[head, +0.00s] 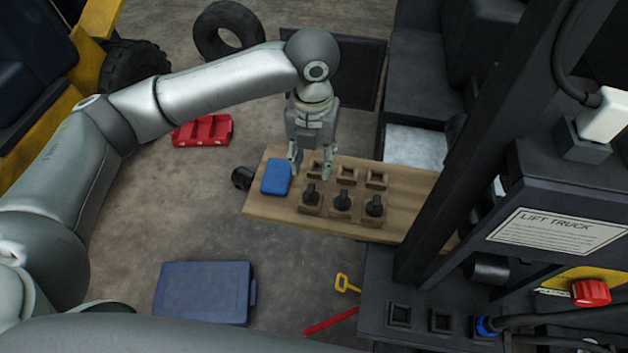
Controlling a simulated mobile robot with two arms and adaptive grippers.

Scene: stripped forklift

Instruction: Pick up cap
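A wooden board (262,210) holds two rows of square wooden sockets. The back-row sockets (346,172) look empty. My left gripper (311,174) points down over the board's left part, behind the left black piece. Its two fingers are apart with nothing seen between them. A red knob or cap (591,292) sits on the forklift at the right. I cannot tell which piece is the task's cap. My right gripper is not in view.
A blue block (276,177) lies on the board's left end, close to my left gripper. The forklift's dark mast (470,150) stands at the right. A blue case (204,292), a red tray (203,131) and a yellow-handled tool (346,284) lie on the floor.

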